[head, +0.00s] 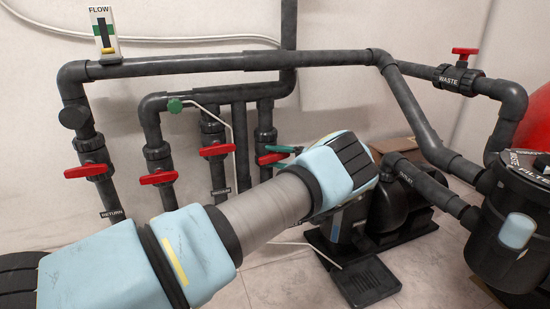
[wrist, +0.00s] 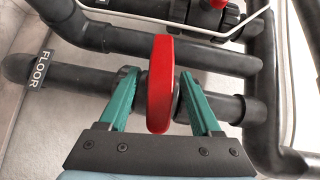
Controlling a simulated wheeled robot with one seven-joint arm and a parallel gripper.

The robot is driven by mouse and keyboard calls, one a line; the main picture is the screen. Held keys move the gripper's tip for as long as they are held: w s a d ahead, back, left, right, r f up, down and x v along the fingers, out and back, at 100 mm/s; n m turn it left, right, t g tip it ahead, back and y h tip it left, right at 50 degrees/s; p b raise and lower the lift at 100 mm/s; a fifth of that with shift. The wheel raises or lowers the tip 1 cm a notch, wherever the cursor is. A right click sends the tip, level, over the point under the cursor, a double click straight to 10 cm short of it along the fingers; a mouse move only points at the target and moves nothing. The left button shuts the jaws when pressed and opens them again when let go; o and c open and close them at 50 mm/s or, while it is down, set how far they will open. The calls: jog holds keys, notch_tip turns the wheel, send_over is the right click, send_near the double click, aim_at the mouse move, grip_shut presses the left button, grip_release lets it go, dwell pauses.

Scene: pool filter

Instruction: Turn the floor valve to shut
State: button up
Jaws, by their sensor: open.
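The floor valve's red handle (wrist: 160,85) stands between the two green fingers of my gripper (wrist: 158,78) in the wrist view. The fingers are open, one on each side of it, with visible gaps. The handle lies across its black pipe (wrist: 68,78), which carries a FLOOR label (wrist: 40,68). In the head view, the same red handle (head: 270,159) is at the right end of the row of valves, crosswise to its upright pipe. My gripper (head: 284,149) reaches it from the right, and its body hides the lower pipe and label.
Other red handles sit to the left on the return pipe (head: 86,171), a second pipe (head: 158,178) and the vacuum pipe (head: 217,150). The black pump (head: 395,210) and filter housing (head: 515,225) stand right.

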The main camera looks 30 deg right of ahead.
jog(key=f+p+v, duration=0.1)
jog(key=v, duration=1)
jog(key=shift+r+p, duration=0.35)
jog(key=shift+r, duration=0.1)
jog(key=shift+w+a, duration=0.1)
